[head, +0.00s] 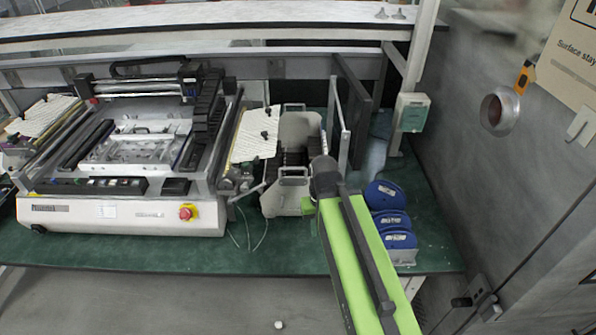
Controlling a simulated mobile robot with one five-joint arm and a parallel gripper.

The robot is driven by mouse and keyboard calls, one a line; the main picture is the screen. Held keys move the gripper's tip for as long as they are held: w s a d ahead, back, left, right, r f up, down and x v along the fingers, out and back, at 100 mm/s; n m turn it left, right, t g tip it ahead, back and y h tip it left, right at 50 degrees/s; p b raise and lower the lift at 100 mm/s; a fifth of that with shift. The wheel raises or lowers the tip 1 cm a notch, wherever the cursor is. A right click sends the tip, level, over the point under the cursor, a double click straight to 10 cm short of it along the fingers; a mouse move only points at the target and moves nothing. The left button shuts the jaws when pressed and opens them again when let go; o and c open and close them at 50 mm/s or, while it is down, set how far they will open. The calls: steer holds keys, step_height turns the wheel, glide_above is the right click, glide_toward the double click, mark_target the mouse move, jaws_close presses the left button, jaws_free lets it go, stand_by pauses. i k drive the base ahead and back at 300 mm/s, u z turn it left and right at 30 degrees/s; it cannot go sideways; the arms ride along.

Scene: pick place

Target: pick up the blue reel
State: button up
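Three blue reels with white labels stand close together at the right end of the green table, just right of my arm. The back one (384,195) is the largest in view, the middle one (378,220) overlaps it, and the front one (399,240) is lowest. They look tilted in a grey holder (404,257); part of their left side is hidden by my green arm. The frame does not single out one reel. My arm reaches up from the bottom to a dark end left of the reels. No gripper fingers show.
The green table (290,258) has a clear front strip. A white machine (125,215) with a red button fills its left. A grey slotted rack (296,130) stands behind my arm's end. A grey post with a pale green box (411,112) and a metal door (500,150) bound the right.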

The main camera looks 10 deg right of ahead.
mark_target(381, 195)
steer(key=u, duration=1.85)
steer(key=k, duration=1.45)
steer(key=z, duration=0.4)
steer(key=i, duration=1.05)
steer(key=u, duration=0.05)
